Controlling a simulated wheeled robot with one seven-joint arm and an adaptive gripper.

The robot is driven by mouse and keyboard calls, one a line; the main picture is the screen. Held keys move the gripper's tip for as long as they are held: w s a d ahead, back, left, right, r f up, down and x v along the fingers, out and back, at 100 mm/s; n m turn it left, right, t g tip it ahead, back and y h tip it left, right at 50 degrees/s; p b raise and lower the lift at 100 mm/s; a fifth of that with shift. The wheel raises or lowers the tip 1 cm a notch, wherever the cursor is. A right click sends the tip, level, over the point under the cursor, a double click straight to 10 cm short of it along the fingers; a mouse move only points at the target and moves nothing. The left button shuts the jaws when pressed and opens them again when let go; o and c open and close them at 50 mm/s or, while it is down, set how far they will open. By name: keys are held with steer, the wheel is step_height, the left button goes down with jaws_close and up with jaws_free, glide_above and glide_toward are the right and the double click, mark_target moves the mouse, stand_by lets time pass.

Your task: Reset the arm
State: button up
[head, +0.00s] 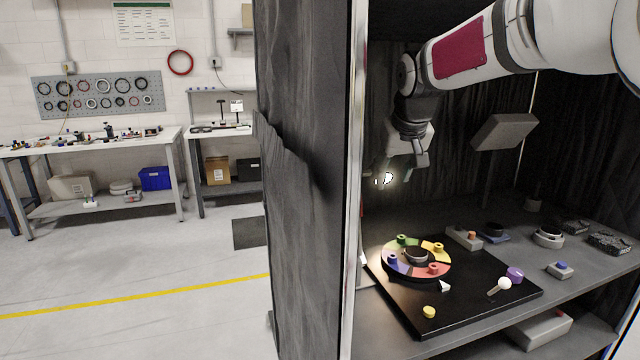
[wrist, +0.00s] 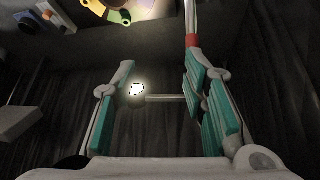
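My gripper (head: 418,160) hangs in the upper part of a dark curtained booth, above and behind the black board. In the wrist view its two teal-padded fingers (wrist: 165,108) stand wide apart with nothing between them. My arm reaches in from the upper right of the head view. Below the gripper, the black board (head: 405,305) bears a round colored disc (head: 397,267) with several colored pegs and a dark round centre. Part of the disc also shows at the top of the wrist view (wrist: 138,10).
A yellow knob (head: 429,312), a purple piece (head: 515,274) and a white ball (head: 504,284) are on the board. Dark and grey parts stand behind it. A grey panel (head: 504,131) is right of my gripper. A black curtain (head: 305,200) closes off the left.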

steer(key=s+d+r, duration=0.1)
steer(key=s+r, duration=0.1)
steer(key=s, duration=1.1)
steer(key=s+d+f, duration=0.1)
steer(key=s+f, duration=0.2)
steer(key=s, duration=0.6)
steer(key=s+f+m+g, duration=0.1)
steer(key=s+f, duration=0.2)
steer(key=s, duration=0.7)
steer(key=s+d+f+g, duration=0.1)
steer(key=s+f, duration=0.2)
steer(key=s, duration=0.7)
steer(key=shift+d+f+m, duration=0.3)
steer(key=shift+d+f, duration=0.05)
steer(key=shift+f, duration=0.05)
